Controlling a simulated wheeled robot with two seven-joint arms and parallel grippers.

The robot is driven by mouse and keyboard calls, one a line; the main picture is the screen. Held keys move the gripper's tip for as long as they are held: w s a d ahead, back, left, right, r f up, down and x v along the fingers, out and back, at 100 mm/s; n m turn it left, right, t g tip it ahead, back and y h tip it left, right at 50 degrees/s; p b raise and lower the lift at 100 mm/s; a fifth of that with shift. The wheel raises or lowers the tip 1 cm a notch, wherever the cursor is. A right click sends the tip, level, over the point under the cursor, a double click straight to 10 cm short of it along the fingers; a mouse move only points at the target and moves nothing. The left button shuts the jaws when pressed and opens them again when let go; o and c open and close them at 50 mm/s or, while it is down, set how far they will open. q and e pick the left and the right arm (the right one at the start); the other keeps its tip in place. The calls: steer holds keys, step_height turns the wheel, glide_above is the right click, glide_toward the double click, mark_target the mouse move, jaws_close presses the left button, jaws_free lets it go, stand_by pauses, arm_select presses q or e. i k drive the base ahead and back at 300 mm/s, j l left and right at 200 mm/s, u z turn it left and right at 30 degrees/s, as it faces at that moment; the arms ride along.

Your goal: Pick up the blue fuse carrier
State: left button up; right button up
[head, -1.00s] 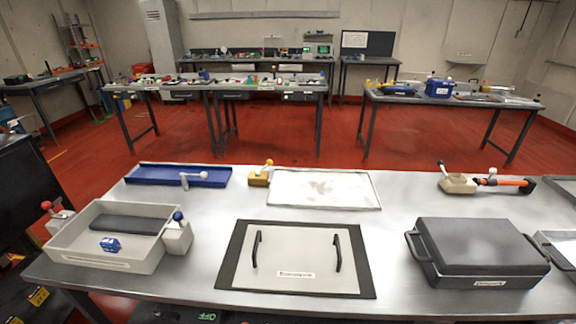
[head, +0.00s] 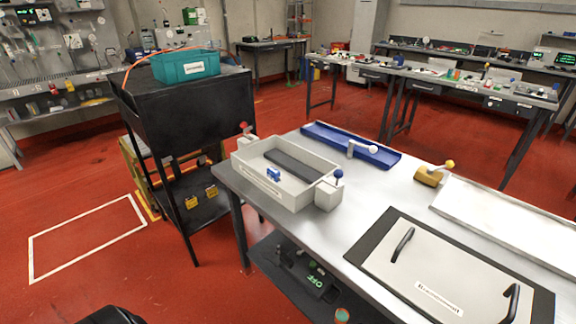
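A small blue fuse carrier (head: 273,174) sits inside a light grey open box (head: 295,198) on the near left part of the steel table. It lies near the front wall of the box, in front of a dark grey strip (head: 295,165) on the box floor. Grey blocks with a red knob (head: 244,128) and a blue knob (head: 339,173) stand at the box's left and right ends. Neither of my grippers shows in the head view.
A black cart (head: 190,110) with a teal bin (head: 185,65) stands left of the steel table (head: 350,215). A blue tray (head: 350,145) lies behind the box. A panel with two black handles (head: 440,270) lies to the right. Red floor is open at the left, with a white outlined rectangle (head: 88,238).

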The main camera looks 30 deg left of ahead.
mark_target(272, 173)
steer(key=u, duration=1.15)
steer(key=i+j+z, duration=0.25)
steer(key=k+l, duration=0.1)
